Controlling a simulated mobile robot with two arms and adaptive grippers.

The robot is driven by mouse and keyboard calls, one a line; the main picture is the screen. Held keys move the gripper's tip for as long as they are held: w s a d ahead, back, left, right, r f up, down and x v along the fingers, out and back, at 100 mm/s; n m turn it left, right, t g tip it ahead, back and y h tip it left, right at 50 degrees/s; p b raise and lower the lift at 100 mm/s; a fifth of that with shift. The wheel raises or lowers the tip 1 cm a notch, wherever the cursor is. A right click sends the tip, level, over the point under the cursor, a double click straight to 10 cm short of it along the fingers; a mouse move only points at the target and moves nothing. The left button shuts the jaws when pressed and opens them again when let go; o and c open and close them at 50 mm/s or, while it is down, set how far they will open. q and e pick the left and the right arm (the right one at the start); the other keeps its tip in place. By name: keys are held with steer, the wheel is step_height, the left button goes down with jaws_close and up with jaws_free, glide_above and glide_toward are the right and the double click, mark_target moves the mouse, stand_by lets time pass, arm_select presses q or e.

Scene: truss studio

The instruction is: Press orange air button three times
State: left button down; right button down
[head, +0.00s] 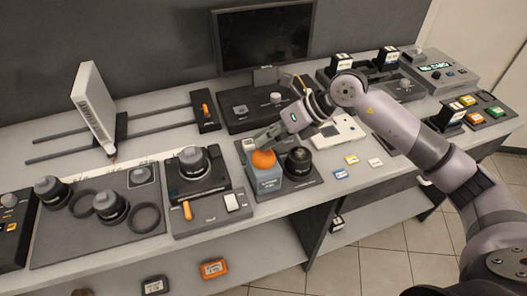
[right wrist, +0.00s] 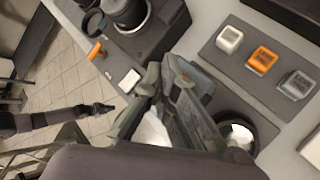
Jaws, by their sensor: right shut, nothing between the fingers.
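The orange air button (head: 263,159) is a rounded orange dome on top of a blue-grey box (head: 266,181) at the front of the bench. My right gripper (head: 259,140) is just above and behind the dome, pointing down at it. I cannot tell whether it touches. The right wrist view shows the right fingers (right wrist: 160,84) close together with nothing held; the orange dome does not show there. A dark arm at the left of that view, with a slim end (right wrist: 103,108), looks like my left gripper; its jaws are too small to judge.
A black-topped knob (head: 299,160) stands right beside the box. A dark unit with a large knob (head: 193,161) and orange lever (head: 187,210) is to the left. A monitor (head: 264,37) stands behind. A row of small blocks includes an orange one (right wrist: 262,60).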

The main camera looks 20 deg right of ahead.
steer(key=shift+f+b, duration=0.6)
steer(key=shift+f, duration=0.25)
stand_by(0.4)
steer(key=shift+r, duration=0.15)
steer(key=shift+r+p, duration=0.8)
steer(key=shift+r, duration=0.3)
steer(key=shift+r+p, duration=1.6)
steer(key=shift+r, duration=1)
steer(key=shift+f, duration=0.1)
